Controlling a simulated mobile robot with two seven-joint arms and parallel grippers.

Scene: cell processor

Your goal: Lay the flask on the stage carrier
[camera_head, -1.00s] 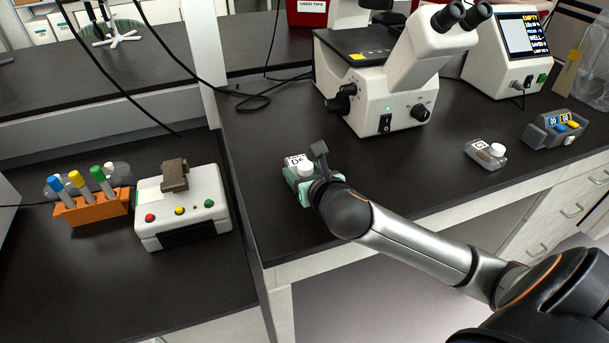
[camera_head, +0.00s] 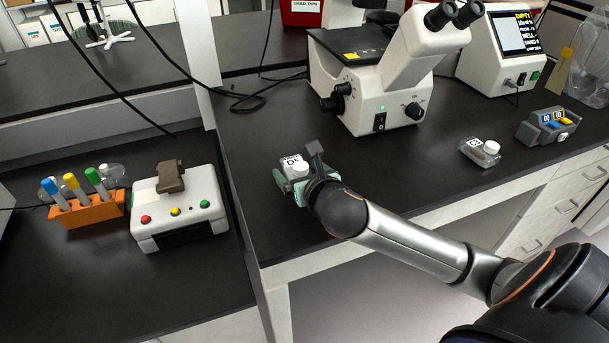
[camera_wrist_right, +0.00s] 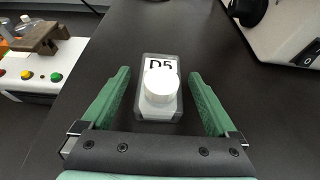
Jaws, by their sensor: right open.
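A small clear flask with a white cap and a "D5" label (camera_head: 291,161) lies on the black bench left of the microscope; it also shows in the right wrist view (camera_wrist_right: 160,95). My right gripper (camera_wrist_right: 160,77) is open, with its green fingers on either side of this flask and a gap showing on both sides. In the head view my right gripper (camera_head: 297,166) partly hides the flask. The microscope's dark stage (camera_head: 350,44) is behind; I cannot make out a separate stage carrier. My left gripper is not in view.
A white microscope (camera_head: 390,85) stands behind the gripper. A second capped flask (camera_head: 475,152) and a grey counter device (camera_head: 547,126) are to the right. A white button box (camera_head: 180,212) and orange tube rack (camera_head: 88,210) stand on the lower left bench. Bench between is clear.

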